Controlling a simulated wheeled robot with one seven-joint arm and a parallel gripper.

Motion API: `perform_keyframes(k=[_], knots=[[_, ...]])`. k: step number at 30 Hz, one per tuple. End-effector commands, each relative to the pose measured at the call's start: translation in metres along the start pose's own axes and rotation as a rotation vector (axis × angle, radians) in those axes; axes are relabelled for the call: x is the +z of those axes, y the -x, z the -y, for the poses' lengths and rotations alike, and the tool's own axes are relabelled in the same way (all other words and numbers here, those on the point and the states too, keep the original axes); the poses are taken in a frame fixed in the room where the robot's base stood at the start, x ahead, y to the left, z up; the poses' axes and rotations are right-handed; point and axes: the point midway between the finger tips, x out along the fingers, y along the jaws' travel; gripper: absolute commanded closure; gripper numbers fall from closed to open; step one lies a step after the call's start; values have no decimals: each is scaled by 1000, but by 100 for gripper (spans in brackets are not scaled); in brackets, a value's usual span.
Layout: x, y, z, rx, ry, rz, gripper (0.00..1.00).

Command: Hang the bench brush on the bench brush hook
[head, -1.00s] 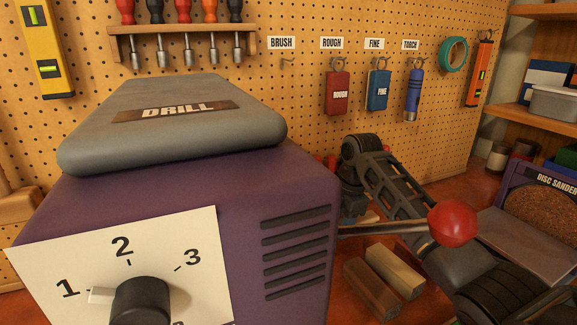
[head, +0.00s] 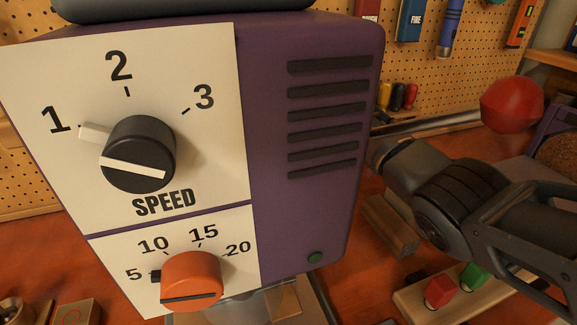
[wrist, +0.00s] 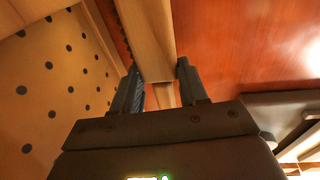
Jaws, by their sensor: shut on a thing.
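In the wrist view my gripper (wrist: 158,72) is shut on a long pale wooden piece, which I take to be the bench brush (wrist: 152,38). A dark, bristle-like edge shows along its left side, and its far end runs out of the picture at the top. In the head view my arm comes in from the right, and I cannot make out the gripper or the brush there. The bench brush hook and its label are not in view now.
The purple drill press (head: 318,140) fills the middle of the head view. A red ball knob (head: 512,105) sticks out at right. The pegboard (head: 440,85) behind carries a blue block (head: 411,20) and a blue torch (head: 451,28). Wooden blocks (head: 390,226) lie on the bench.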

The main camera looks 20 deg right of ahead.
Motion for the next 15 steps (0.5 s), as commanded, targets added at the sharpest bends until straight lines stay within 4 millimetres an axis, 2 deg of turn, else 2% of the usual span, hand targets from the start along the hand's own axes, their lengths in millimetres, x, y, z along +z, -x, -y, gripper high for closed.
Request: perform_keyframes(k=[9, 11, 15], knots=[[-35, -10, -20, 3, 3, 1, 96], [-31, -19, -17, 0, 0, 0, 96], [-30, -20, -17, 2, 0, 0, 96]])
